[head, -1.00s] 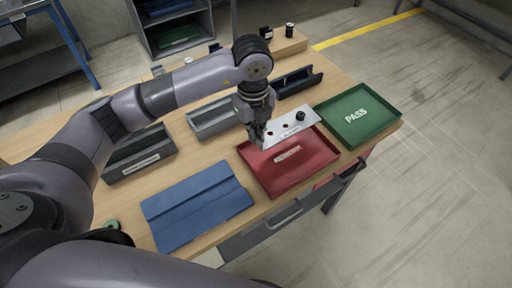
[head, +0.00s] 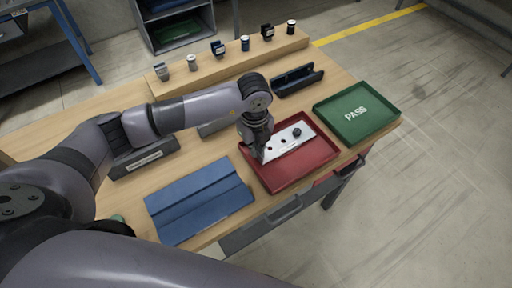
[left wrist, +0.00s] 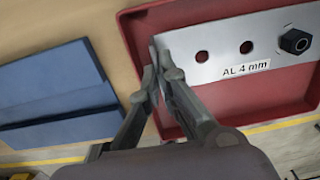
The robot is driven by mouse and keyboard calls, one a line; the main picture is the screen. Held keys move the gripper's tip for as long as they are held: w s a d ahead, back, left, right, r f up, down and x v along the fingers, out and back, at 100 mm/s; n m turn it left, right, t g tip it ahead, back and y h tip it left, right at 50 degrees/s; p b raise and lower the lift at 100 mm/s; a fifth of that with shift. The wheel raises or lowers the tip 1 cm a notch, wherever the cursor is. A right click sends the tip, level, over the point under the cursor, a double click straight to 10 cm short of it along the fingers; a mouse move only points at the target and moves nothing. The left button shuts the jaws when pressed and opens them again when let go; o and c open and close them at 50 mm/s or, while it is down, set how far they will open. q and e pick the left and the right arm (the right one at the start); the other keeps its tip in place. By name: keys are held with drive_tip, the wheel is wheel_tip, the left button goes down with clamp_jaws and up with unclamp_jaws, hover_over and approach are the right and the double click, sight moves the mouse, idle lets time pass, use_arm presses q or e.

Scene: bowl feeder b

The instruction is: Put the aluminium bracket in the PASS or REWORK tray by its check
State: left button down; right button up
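The aluminium bracket (head: 285,143) is a flat silver plate with holes, a black nut-like part and a label reading "AL 4 mm" in the left wrist view (left wrist: 240,55). It is over the inside of the red tray (head: 312,174), low and slightly tilted; I cannot tell whether it touches the floor. My left gripper (head: 262,158) is at its left end, with the fingertips (left wrist: 160,72) close together on its edge. The green tray (head: 338,137), marked PASS, is empty at the right. The bracket hides the red tray's label. My right gripper is not in view.
A blue folded mat-like piece (head: 200,200) lies left of the red tray. Dark holders (head: 297,80) (head: 145,162) stand behind. A wooden ledge (head: 205,78) with several small parts runs along the back. An open drawer (head: 262,228) is below the front edge.

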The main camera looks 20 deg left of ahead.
use_arm(q)
drive_tip(key=shift+f+b, duration=0.35)
drive_tip(key=shift+f, duration=0.15)
drive_tip(key=c, duration=2.1)
unclamp_jaws()
drive_tip(key=shift+r+p, duration=0.6)
wheel_tip(320, 180, up, 12)
drive_tip(key=b, duration=0.3)
drive_tip(key=shift+s+a, duration=0.1)
drive_tip(key=shift+s, duration=0.05)
